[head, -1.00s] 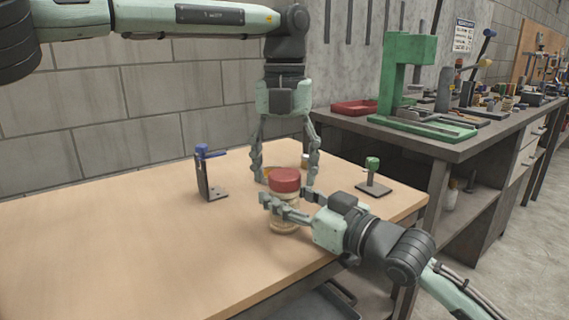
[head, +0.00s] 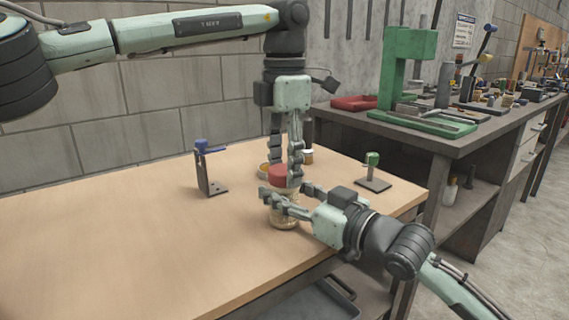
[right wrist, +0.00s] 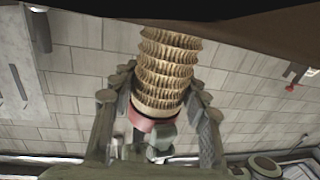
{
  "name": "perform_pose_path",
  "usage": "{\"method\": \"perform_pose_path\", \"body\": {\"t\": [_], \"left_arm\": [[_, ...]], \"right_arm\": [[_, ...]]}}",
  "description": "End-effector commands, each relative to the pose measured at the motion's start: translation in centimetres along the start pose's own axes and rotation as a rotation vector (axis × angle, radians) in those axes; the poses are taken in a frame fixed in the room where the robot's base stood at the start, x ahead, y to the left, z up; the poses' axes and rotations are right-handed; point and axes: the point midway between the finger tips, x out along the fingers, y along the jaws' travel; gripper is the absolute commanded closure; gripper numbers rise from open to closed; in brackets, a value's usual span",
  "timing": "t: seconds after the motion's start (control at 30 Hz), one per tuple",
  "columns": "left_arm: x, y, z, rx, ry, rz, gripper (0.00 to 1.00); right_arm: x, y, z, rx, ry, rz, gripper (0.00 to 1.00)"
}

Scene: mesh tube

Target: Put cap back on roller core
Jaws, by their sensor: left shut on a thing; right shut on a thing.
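The roller core (head: 284,217) stands upright on the table, a beige ridged tube. In the right wrist view the roller core (right wrist: 165,65) hangs from the top with ridges plain. The red cap (head: 278,174) is at its top end, and the red cap also shows below the core in the right wrist view (right wrist: 141,121). My left gripper (head: 284,175) comes from above and is shut on the cap. My right gripper (head: 284,204) comes from the right and is shut around the core below the cap.
A blue-topped stand (head: 207,172) is to the left and a green-topped stand (head: 373,172) to the right. The left of the table (head: 110,240) is clear.

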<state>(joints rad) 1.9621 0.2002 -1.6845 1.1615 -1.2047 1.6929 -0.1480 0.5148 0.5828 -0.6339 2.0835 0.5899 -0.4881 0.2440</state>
Motion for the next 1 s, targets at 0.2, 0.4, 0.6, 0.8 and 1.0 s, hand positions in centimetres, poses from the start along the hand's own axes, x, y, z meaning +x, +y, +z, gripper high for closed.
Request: {"method": "perform_pose_path", "body": {"t": [0.2,0.4,0.6,0.8,1.0], "left_arm": [[0.0,0.1,0.0,0.366,0.0,0.001,0.85],[0.0,0.1,0.0,0.359,0.001,0.002,0.41],[0.0,0.1,0.0,0.358,0.0,0.002,0.3],[-0.1,0.0,0.0,0.358,0.0,0.002,0.3],[-1.9,0.1,0.0,0.357,-0.002,0.003,0.3]], "right_arm": [[0.0,0.0,0.0,0.0,0.0,0.0,1.0],[0.0,0.0,0.0,0.0,0.0,0.0,1.0],[0.0,0.0,0.0,0.0,0.0,0.0,1.0],[0.0,0.0,0.0,0.0,0.0,0.0,1.0],[0.0,0.0,0.0,0.0,0.0,0.0,1.0]]}}
